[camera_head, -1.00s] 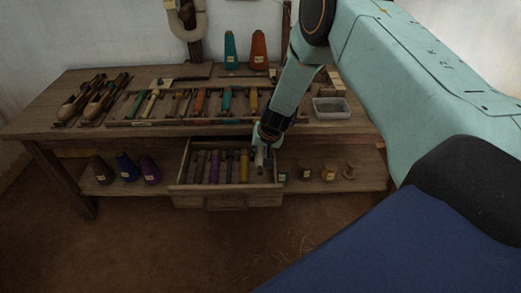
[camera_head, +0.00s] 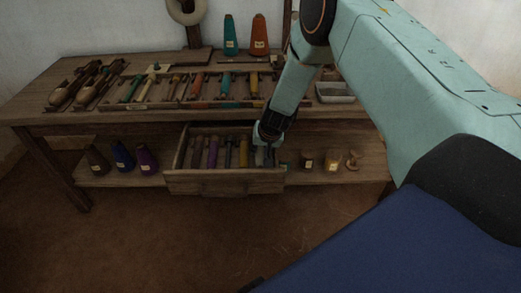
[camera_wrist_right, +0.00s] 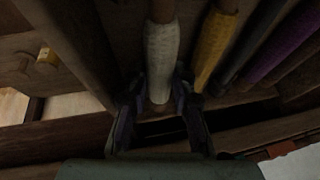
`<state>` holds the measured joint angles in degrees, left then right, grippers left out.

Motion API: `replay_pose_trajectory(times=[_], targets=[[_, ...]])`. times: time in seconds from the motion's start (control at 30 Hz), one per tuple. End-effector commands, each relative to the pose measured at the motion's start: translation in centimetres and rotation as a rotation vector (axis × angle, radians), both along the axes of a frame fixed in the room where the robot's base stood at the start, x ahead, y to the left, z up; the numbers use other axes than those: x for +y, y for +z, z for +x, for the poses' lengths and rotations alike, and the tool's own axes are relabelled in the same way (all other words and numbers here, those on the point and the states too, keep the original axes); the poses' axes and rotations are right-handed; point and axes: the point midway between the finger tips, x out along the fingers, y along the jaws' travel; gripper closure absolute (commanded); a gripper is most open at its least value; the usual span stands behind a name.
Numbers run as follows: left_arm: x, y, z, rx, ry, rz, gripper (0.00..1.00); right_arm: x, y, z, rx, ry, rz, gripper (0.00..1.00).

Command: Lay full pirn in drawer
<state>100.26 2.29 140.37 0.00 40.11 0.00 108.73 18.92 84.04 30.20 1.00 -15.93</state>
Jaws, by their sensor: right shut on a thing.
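The open drawer (camera_head: 224,184) juts out below the bench top, with several pirns lying side by side in it, among them a purple one (camera_head: 213,153) and a yellow one (camera_head: 244,152). My right gripper (camera_head: 265,147) is at the right end of the drawer. In the right wrist view, my right gripper (camera_wrist_right: 157,96) is shut on a white full pirn (camera_wrist_right: 160,62), one finger on each side. The white pirn is beside the yellow pirn (camera_wrist_right: 212,45), inside the drawer. Whether it touches the drawer floor cannot be told. My left gripper is not in view.
A rack of coloured pirns (camera_head: 190,103) lies on the bench above the drawer. Dark yarn cones (camera_head: 122,156) stand on the lower shelf at left, small spools (camera_head: 331,160) at right. A grey tray (camera_head: 335,92) is on the bench. Shuttles (camera_head: 75,88) lie at left.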

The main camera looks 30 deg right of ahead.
Motion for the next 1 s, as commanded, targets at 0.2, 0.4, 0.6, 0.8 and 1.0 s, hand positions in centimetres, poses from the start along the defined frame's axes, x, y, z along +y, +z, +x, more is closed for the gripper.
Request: replay_pose_trajectory(times=[0.2,0.4,0.6,0.8,1.0], targets=[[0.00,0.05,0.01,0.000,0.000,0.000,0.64,0.01,0.08,0.02,0.000,0.000,0.000,1.00],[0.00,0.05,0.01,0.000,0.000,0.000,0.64,0.00,0.06,0.02,0.000,0.000,0.000,0.60],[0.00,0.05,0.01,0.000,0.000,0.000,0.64,-0.07,0.03,-0.02,0.000,-0.001,-0.001,0.49],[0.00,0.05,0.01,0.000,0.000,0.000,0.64,-0.14,-0.01,-0.07,0.000,-0.003,-0.001,0.49],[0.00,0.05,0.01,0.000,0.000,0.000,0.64,-0.18,-0.06,-0.13,0.001,-0.003,0.000,0.61]])
